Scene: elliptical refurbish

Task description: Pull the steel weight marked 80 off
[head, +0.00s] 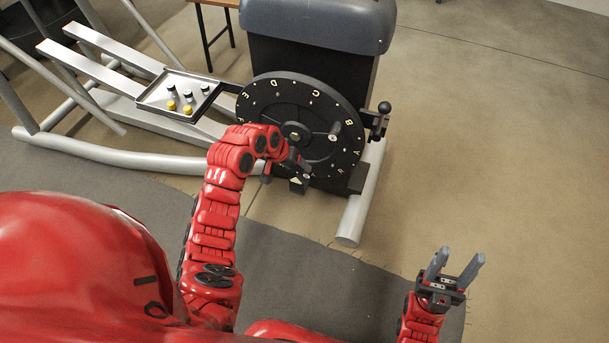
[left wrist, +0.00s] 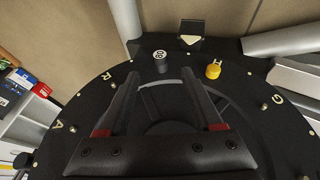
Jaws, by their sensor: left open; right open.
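The steel weight marked 80 (left wrist: 160,62), a short dark cylinder with a pale marked top, stands on the black lettered disc (left wrist: 75,110) in the left wrist view. The marking is small but looks like 80. A yellow weight (left wrist: 213,70) stands beside it, by the letter H. My left gripper (left wrist: 162,80) is open over the disc, its fingertips just short of the steel weight and to either side of it. In the head view my left gripper (head: 298,165) is at the lower part of the disc (head: 275,100). My right gripper (head: 455,268) is open and empty, away from the disc.
A tray (head: 148,103) with several yellow and dark weights lies left of the disc. A lever with a black ball (head: 384,107) stands at the disc's right. A black block with a pale triangle (left wrist: 190,36) is beyond the rim. Floor at right is clear.

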